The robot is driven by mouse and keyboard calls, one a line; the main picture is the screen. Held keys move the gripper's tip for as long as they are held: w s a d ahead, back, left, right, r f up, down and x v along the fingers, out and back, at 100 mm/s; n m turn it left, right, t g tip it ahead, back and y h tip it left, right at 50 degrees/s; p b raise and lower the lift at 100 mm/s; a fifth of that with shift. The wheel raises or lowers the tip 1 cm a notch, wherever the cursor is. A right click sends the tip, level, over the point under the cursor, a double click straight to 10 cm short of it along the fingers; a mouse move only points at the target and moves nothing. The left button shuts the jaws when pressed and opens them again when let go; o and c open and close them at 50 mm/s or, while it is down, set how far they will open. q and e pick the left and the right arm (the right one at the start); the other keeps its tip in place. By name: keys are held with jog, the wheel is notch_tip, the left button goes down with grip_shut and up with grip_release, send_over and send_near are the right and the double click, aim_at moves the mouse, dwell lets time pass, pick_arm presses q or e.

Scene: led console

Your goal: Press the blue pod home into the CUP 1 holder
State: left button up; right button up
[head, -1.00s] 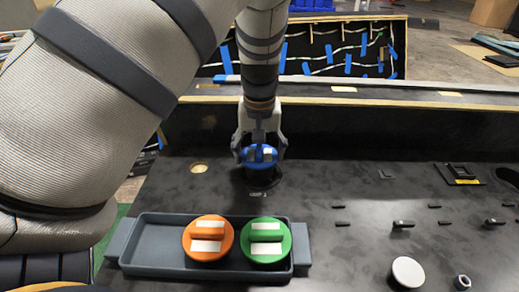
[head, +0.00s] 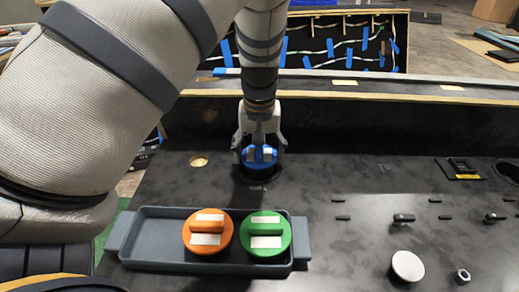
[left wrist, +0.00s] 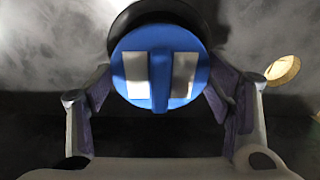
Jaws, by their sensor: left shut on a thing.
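The blue pod (head: 259,156) is a round disc with a raised grip bar and two pale labels. It sits at the black round holder (head: 258,176) on the console, below my left gripper (head: 259,150). My left gripper is shut on the pod, a finger on each side. In the left wrist view the pod (left wrist: 160,68) is between the two fingers, with the dark holder rim (left wrist: 160,10) showing beyond it. How deep the pod sits is hard to tell. My right gripper is not in view.
A grey tray (head: 140,255) at the front left holds an orange pod (head: 208,232) and a green pod (head: 265,235). A white round knob (head: 407,265) and small levers are to the right. A brass-coloured disc (head: 199,162) lies left of the holder. A raised ledge runs behind.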

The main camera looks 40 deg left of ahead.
pick_arm(q)
jog(key=shift+f, duration=1.35)
dwell(0.3)
jog(key=o, duration=1.1)
jog(key=shift+o, duration=0.2)
jog(key=shift+r, duration=0.1)
jog(key=r, duration=0.8)
jog(key=s+d+r, duration=0.1)
jog(key=r, duration=0.2)
jog(key=shift+r, duration=0.4)
jog(key=shift+s, duration=0.1)
